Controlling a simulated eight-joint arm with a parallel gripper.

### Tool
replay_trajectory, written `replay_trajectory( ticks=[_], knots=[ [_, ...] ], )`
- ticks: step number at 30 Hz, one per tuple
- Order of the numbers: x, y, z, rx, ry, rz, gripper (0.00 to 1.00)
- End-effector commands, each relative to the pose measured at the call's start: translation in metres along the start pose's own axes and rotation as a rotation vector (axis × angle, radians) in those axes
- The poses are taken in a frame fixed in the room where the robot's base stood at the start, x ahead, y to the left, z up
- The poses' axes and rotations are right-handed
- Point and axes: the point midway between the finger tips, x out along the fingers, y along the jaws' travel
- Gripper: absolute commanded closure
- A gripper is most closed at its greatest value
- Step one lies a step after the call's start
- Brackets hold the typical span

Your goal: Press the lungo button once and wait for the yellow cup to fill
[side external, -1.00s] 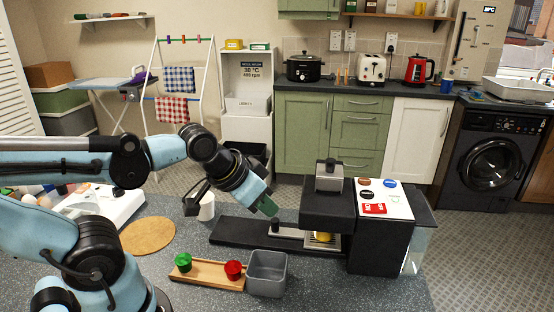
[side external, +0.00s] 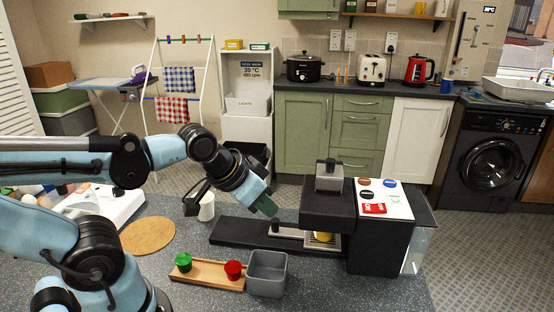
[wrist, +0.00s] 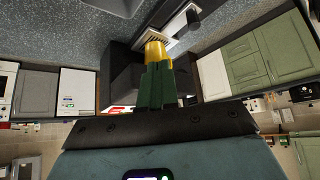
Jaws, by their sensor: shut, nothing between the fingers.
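The black coffee machine (side external: 378,245) stands on the speckled worktop. Its white top panel (side external: 398,210) carries several coloured buttons and a red label; the lettering is too small to tell which button is lungo. The yellow cup (side external: 322,237) sits on the drip tray under the machine's head, partly hidden by it. In the wrist view the yellow cup (wrist: 154,48) shows just beyond my fingertips. My gripper (side external: 267,207) is shut and empty, left of the machine's head and above the long black base, apart from the buttons. Its green fingers (wrist: 158,68) also show in the wrist view.
A grey bin (side external: 267,275) and a wooden tray (side external: 208,275) with a green and a red piece lie in front. A white mug (side external: 206,208) stands behind my wrist. A round cork mat (side external: 148,236) lies at left. A clear tank is at the machine's right side.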

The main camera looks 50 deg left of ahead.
Motion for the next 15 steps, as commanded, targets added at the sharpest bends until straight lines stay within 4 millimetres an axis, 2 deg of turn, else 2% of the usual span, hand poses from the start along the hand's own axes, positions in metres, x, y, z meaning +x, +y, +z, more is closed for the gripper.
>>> replay_trajectory(
  ticks=[11,15],
  knots=[
    [0.000,0.000,-0.002,-0.006,0.002,0.000,1.00],
    [-0.004,0.004,-0.021,-0.056,0.014,0.000,1.00]
  ],
)
